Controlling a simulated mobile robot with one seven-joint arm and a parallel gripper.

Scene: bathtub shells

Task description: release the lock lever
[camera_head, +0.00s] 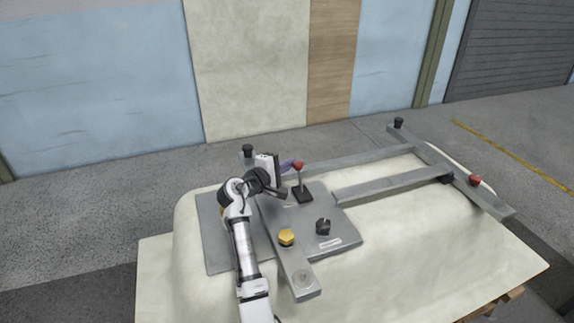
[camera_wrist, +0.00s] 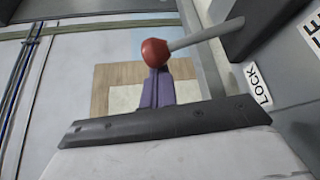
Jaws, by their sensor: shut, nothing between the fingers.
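The lock lever (camera_head: 299,177) is a grey rod with a red ball knob, standing on a dark base on the grey plate of the fixture. In the wrist view its red knob (camera_wrist: 155,52) and slanting rod (camera_wrist: 205,35) show close up, with a "LOCK" label (camera_wrist: 257,84) to the right. My gripper (camera_head: 291,165) has purple fingers and is just left of the knob.
A yellow knob (camera_head: 286,237) and a black knob (camera_head: 323,226) sit on the fixture in front of the lever. Grey frame bars (camera_head: 385,188) reach right, with another red knob (camera_head: 475,180). The pale tub shell (camera_head: 420,265) lies beneath, clear at the front right.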

